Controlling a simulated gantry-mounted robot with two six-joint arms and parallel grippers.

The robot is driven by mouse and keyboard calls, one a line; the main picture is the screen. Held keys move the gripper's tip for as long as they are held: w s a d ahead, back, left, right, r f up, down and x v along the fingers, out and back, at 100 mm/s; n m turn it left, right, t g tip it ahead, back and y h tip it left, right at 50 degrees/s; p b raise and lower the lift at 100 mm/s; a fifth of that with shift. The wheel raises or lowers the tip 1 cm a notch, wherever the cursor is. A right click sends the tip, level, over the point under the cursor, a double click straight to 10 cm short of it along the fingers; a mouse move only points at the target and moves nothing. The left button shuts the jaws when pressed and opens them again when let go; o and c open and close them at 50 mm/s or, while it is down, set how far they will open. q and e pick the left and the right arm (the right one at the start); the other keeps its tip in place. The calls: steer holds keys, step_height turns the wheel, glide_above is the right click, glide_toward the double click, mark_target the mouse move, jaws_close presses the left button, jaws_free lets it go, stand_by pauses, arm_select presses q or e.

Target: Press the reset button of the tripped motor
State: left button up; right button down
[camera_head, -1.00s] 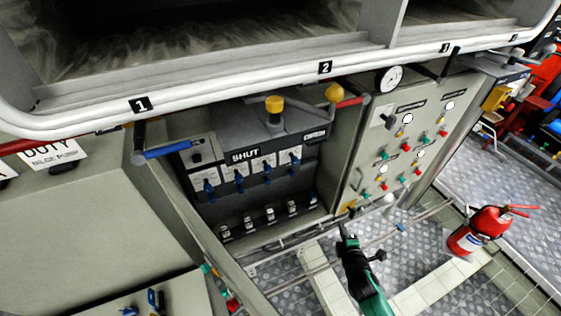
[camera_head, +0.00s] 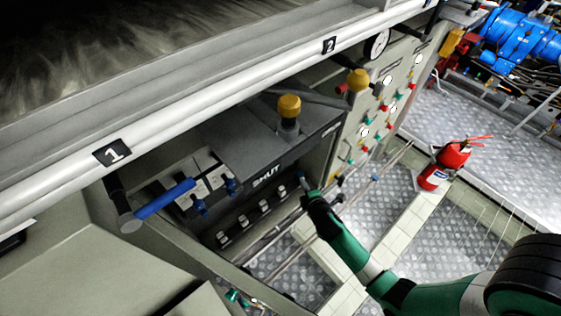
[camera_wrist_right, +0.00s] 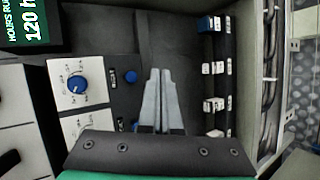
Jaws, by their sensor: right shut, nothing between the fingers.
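The grey control cabinet (camera_head: 247,147), marked SHUT, has blue knobs (camera_head: 198,207) on its upper front and a row of small white-and-black switches (camera_head: 263,206) on a lower ledge. In the right wrist view, a blue rotary knob (camera_wrist_right: 77,84) sits on a white plate, with a small blue button (camera_wrist_right: 130,76) to its right. My right gripper (camera_head: 303,181) is shut and empty in front of the cabinet's right end. In the wrist view its fingers (camera_wrist_right: 160,73) point between the blue button and the switch row (camera_wrist_right: 213,68). Contact cannot be told. Which motor is tripped does not show.
A white rail (camera_head: 220,100) crosses above the cabinet. A blue-handled lever (camera_head: 165,198) and yellow-capped fittings (camera_head: 289,105) project nearby. A valve panel (camera_head: 385,100) stands to the right.

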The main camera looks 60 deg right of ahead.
steer(key=w+d+b, duration=0.2)
steer(key=w+b, duration=0.1)
steer(key=w, duration=0.5)
steer(key=shift+d+b, duration=0.3)
steer(key=shift+d, duration=0.05)
stand_by(1.6)
steer(key=shift+w+d, duration=0.15)
steer(key=shift+w, duration=0.25)
